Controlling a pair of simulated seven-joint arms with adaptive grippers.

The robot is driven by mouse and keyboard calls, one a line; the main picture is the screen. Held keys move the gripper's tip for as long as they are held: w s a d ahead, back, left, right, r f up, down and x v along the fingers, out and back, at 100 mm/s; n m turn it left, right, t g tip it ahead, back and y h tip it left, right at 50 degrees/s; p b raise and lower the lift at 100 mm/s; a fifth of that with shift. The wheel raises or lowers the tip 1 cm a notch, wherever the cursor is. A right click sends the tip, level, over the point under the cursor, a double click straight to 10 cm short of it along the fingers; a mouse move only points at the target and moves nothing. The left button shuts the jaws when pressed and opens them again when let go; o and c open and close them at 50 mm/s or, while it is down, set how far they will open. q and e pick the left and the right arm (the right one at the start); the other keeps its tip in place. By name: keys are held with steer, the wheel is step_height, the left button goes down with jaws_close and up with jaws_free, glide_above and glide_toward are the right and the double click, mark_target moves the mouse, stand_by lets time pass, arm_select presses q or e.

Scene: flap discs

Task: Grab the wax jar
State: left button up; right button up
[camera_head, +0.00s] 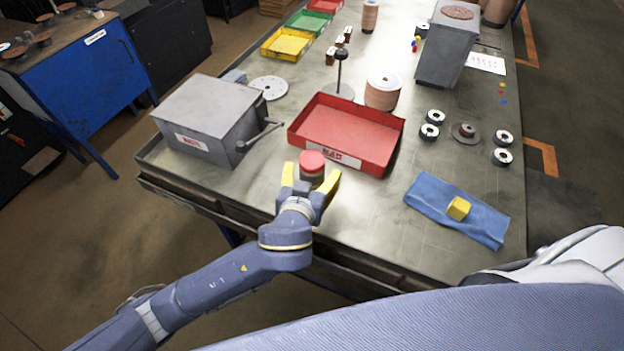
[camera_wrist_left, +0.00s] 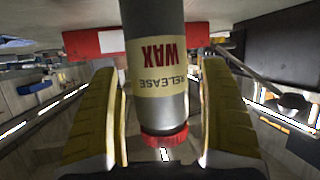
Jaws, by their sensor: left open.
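The wax jar (camera_head: 312,164) has a red lid and stands on the metal table near its front edge, just in front of the red tray. In the left wrist view the wax jar (camera_wrist_left: 160,75) is a grey cylinder with a cream label reading "RELEASE WAX", and it appears upside down. My left gripper (camera_head: 313,180) is open, with its yellow fingers on either side of the jar. In the left wrist view the fingers (camera_wrist_left: 163,115) flank the jar, with a visible gap at least on the left side. My right gripper is not in view.
A red tray (camera_head: 356,164) stands right behind the jar. A grey box with a crank handle (camera_head: 205,112) is to the left. A blue cloth (camera_head: 428,195) with a yellow block (camera_head: 458,208) lies to the right. Several small rings and a spool (camera_head: 382,92) stand farther back.

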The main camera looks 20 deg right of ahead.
arm_select(q)
steer(key=shift+c, duration=0.5)
steer(key=c, duration=1.6)
steer(key=shift+o, duration=0.2)
